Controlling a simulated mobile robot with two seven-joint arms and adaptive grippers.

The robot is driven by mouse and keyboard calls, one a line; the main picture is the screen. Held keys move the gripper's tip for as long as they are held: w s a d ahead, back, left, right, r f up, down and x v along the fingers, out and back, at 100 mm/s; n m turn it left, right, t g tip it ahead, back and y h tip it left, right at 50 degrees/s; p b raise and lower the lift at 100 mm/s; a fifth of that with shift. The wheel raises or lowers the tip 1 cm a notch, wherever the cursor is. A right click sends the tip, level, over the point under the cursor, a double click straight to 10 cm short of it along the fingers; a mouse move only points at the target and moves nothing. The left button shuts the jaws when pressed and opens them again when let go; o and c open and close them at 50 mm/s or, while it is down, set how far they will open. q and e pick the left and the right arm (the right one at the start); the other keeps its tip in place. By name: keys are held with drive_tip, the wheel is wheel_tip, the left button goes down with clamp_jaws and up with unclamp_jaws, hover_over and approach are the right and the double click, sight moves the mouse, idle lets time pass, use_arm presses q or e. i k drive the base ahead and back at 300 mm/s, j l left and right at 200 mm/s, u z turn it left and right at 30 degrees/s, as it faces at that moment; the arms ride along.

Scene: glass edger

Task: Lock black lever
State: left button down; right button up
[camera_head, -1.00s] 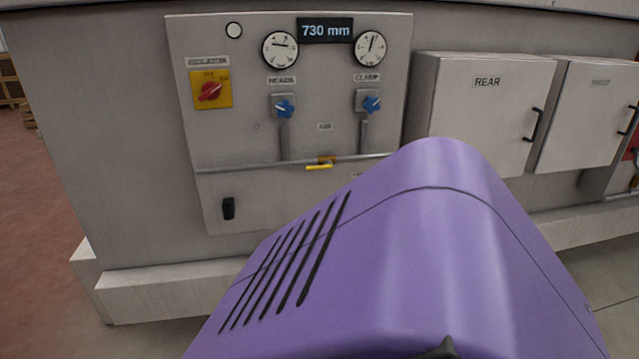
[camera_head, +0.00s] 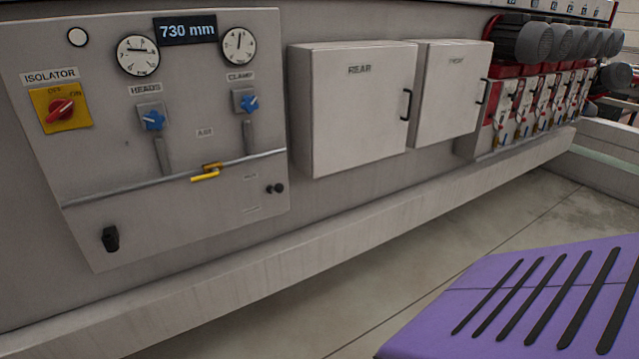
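The black lever appears to be the small black handle (camera_head: 110,239) at the lower left of the grey control panel (camera_head: 150,200). It stands roughly upright against the panel face. A small black knob (camera_head: 274,188) sits at the panel's lower right, beside small labels too small to read. Neither of my grippers shows in the head view, and nothing touches the handle.
The panel also bears a red isolator switch (camera_head: 60,110), blue knobs (camera_head: 153,121), gauges (camera_head: 138,55) and a yellow valve lever (camera_head: 205,175) on a pipe. The REAR cabinet (camera_head: 350,110) stands to the right. A base ledge (camera_head: 300,240) juts out below.

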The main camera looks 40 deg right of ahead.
sight(278, 188)
drive_tip(key=z, duration=1.2)
